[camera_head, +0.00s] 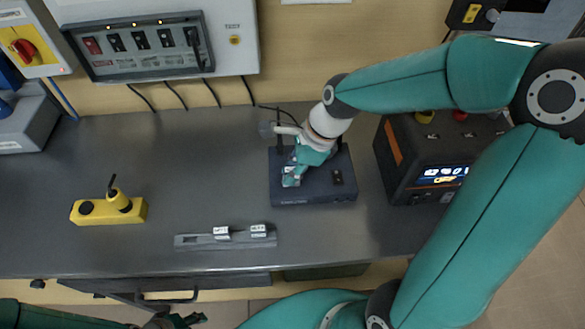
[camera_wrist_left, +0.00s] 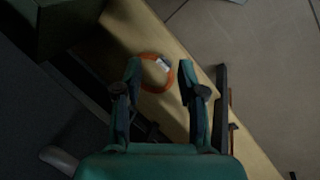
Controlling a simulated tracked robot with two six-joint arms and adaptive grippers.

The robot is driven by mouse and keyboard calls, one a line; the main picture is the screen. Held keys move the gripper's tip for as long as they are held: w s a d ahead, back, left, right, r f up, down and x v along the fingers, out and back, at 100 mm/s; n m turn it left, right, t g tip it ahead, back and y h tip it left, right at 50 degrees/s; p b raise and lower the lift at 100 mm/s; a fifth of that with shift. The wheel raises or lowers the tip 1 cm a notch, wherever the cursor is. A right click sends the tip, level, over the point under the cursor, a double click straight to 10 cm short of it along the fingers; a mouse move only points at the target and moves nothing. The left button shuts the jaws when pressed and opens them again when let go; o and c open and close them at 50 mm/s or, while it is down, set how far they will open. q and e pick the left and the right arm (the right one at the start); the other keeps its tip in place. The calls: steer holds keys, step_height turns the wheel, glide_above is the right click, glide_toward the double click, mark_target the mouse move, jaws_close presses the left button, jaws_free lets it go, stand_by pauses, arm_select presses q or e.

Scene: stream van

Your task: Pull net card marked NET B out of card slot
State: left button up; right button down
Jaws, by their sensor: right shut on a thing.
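My right gripper (camera_head: 292,180) reaches down onto the top of a dark router-like box (camera_head: 315,195). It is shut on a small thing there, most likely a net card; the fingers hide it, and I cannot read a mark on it. A grey slotted holder (camera_head: 190,241) lies in front of the box. Two small pale tabs with dark print, one left (camera_head: 221,232) and one right (camera_head: 258,230), stand in it; the print is too small to read. My left gripper (camera_wrist_left: 163,88) is open and empty in the left wrist view; its tip shows at the head view's bottom left (camera_head: 183,320).
A dark power unit (camera_head: 400,160) stands right of the box. A switch panel (camera_head: 137,45) hangs behind. An orange ring (camera_wrist_left: 153,73) lies below the left gripper.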

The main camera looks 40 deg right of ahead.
steer(key=shift+w+r+p, duration=0.1)
steer(key=shift+r+p, duration=1.4)
steer(key=shift+r+p, duration=1.5)
steer(key=shift+p, duration=0.05)
steer(key=shift+f, duration=0.1)
